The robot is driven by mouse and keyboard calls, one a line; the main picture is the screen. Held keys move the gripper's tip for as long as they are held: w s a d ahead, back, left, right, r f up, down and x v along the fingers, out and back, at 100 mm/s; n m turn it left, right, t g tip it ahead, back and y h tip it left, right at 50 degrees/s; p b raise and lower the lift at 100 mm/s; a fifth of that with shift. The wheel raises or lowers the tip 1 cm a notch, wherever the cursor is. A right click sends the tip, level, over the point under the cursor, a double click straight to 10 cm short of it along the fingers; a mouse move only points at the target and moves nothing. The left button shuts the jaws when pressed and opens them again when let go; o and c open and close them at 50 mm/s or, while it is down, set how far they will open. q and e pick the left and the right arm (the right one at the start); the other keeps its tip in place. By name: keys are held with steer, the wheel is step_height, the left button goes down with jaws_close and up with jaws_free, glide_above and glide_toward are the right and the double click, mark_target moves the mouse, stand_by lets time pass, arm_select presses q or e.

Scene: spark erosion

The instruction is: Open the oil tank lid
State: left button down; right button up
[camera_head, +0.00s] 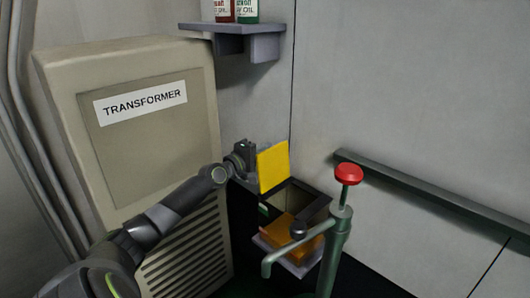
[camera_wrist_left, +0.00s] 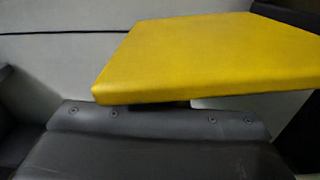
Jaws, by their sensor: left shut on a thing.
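The yellow lid (camera_head: 273,167) stands steeply raised at the left back edge of the dark oil tank (camera_head: 318,207), whose top shows open in the head view. My left gripper (camera_head: 250,158) is at the lid's left side, shut on it; its fingertips are mostly hidden. In the left wrist view the lid (camera_wrist_left: 205,55) fills the upper middle and right, just beyond the dark gripper body (camera_wrist_left: 150,150). The exact grip point is hidden. My right gripper is not in view.
A green pipe with a red knob (camera_head: 348,173) stands in front of the tank at the right. An orange block (camera_head: 284,232) sits low by the tank. The transformer cabinet (camera_head: 140,130) is at the left. A shelf (camera_head: 238,29) with bottles is above. A rail (camera_head: 430,194) runs along the right wall.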

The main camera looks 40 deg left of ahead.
arm_select(q)
steer(key=shift+f, duration=0.15)
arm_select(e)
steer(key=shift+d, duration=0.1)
arm_select(q)
steer(key=c, duration=1.5)
jaws_free()
steer(key=shift+a, duration=0.1)
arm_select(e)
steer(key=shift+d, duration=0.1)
arm_select(q)
steer(key=shift+s, duration=0.55)
steer(key=shift+s+a+p, duration=0.2)
steer(key=shift+s+p, duration=0.2)
steer(key=shift+s, duration=2.3)
steer(key=shift+s+a+p, duration=0.2)
steer(key=shift+s+p, duration=0.15)
steer(key=shift+s, duration=2.4)
steer(key=shift+s+a+p, duration=0.2)
steer(key=shift+s+p, duration=0.2)
steer(key=shift+s, duration=2.3)
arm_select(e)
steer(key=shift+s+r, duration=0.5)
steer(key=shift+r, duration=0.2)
